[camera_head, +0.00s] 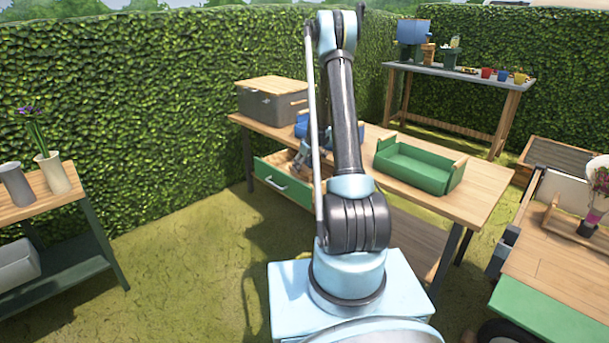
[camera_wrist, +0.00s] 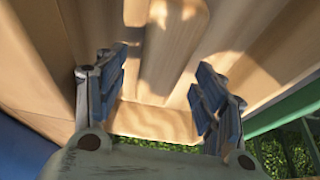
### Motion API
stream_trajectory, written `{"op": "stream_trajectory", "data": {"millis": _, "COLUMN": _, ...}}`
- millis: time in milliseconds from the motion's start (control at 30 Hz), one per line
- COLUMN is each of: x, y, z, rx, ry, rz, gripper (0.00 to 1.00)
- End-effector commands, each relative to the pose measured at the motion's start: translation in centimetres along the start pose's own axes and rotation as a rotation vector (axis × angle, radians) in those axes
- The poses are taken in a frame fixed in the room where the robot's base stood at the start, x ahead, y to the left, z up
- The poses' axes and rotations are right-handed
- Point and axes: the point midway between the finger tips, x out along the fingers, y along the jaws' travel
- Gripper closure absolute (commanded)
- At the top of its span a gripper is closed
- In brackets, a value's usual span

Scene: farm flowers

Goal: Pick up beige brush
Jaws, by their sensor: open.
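In the head view my gripper (camera_head: 303,152) is low over the open drawer (camera_head: 285,187) with a green front, under the wooden table (camera_head: 480,189). In the wrist view my gripper (camera_wrist: 163,95) is open, its two blue-padded fingers spread apart. A beige, wood-toned shape (camera_wrist: 155,118) lies between and beyond the fingers. It looks like the beige brush, but its outline blends into the wooden drawer surface, so I cannot tell for certain. No contact between fingers and shape is clear. The brush cannot be made out in the head view.
On the table stand a grey box (camera_head: 270,104) with a wooden lid, a blue container (camera_head: 301,130) partly behind my arm, and a green tray (camera_head: 413,168). A side table with vases (camera_head: 52,173) is at left; a cart (camera_head: 565,260) is at right. Grass is clear at left.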

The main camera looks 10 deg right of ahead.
Motion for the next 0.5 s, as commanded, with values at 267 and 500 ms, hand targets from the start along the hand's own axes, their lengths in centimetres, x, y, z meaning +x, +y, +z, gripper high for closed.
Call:
{"op": "stream_trajectory", "data": {"millis": 267, "x": 2.5, "y": 0.0, "z": 0.1, "rx": -0.001, "ry": 0.000, "rz": 0.000, "gripper": 0.37}}
{"op": "stream_trajectory", "data": {"millis": 500, "x": 2.7, "y": 0.0, "z": 0.1, "rx": 0.000, "ry": 0.000, "rz": 0.000, "gripper": 0.37}}
